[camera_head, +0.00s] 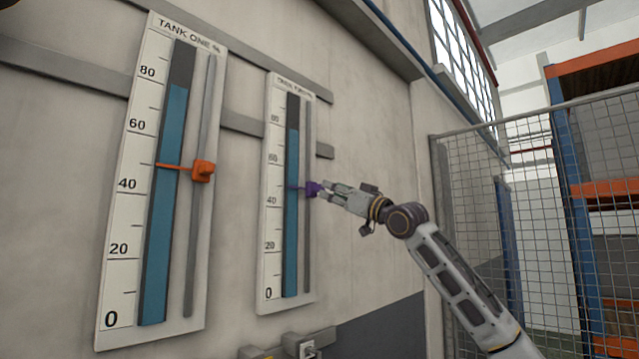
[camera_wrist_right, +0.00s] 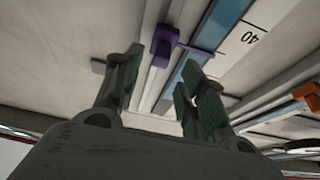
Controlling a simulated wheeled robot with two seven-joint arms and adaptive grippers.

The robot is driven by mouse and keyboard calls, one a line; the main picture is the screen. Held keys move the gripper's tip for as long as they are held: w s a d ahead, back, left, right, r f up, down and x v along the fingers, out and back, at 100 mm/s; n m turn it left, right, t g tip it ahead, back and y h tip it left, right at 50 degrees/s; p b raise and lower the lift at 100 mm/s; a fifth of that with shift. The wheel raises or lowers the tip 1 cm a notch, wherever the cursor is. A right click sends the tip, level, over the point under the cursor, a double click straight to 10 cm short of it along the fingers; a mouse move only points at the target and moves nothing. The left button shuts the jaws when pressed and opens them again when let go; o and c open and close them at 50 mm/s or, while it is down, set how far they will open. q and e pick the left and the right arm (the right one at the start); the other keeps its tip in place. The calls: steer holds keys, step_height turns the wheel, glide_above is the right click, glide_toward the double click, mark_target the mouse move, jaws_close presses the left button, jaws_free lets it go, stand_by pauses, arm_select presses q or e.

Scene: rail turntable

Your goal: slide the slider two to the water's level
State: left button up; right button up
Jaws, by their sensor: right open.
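The tank two gauge board (camera_head: 272,290) is on the wall, with a blue water column (camera_head: 291,230) whose top stands between 60 and 80, nearer 80. Its purple slider (camera_head: 314,188), slider two, sits on a grey vertical rail with its pointer between 40 and 60, below the water's top. My right gripper (camera_head: 323,190) is at the slider from the right. In the right wrist view the purple slider (camera_wrist_right: 163,45) shows just beyond the open fingers (camera_wrist_right: 163,75), roughly in line with their gap. I cannot tell whether they touch it. My left gripper is out of view.
The larger tank one board (camera_head: 118,250) with an orange slider (camera_head: 203,171) is to the left. Grey horizontal rails (camera_head: 60,72) run behind the boards. Small boxes (camera_head: 305,346) are low on the wall. A mesh fence (camera_head: 530,200) stands at right.

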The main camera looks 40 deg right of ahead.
mark_target(319, 185)
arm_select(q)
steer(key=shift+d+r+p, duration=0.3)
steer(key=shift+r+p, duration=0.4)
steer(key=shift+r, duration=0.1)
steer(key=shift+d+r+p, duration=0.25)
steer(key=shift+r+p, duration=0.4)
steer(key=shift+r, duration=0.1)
arm_select(e)
steer(key=shift+x, duration=3.35)
steer(key=shift+c, duration=0.3)
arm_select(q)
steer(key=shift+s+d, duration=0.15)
arm_select(e)
jaws_close()
